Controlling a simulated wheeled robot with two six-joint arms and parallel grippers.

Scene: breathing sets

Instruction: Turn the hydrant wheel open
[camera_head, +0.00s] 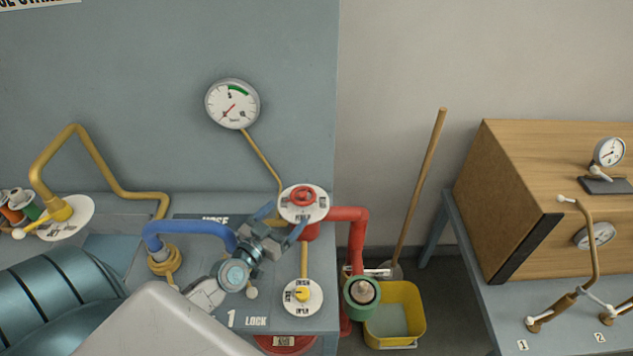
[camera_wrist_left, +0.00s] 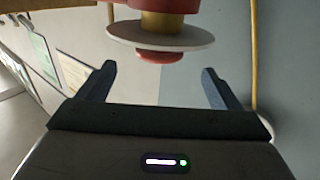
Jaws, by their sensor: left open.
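The red hydrant wheel (camera_head: 303,196) sits on a round white dial plate (camera_head: 288,210) above the red pipe. My left gripper (camera_head: 281,223) is open and empty, just below and left of the wheel in the head view, its fingers pointing toward the plate. In the left wrist view, the white plate (camera_wrist_left: 150,36) shows nearly edge-on, with a small red part (camera_wrist_left: 160,56), apparently the wheel, against its lower face. This part lies ahead between the spread fingertips (camera_wrist_left: 159,76), and neither finger appears to touch it. My right gripper is not in view.
A yellow-knobbed dial (camera_head: 302,294) lies below the wheel. A pressure gauge (camera_head: 232,104) is on the wall behind. A red pipe (camera_head: 347,214) runs right, above a yellow bucket (camera_head: 415,310).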

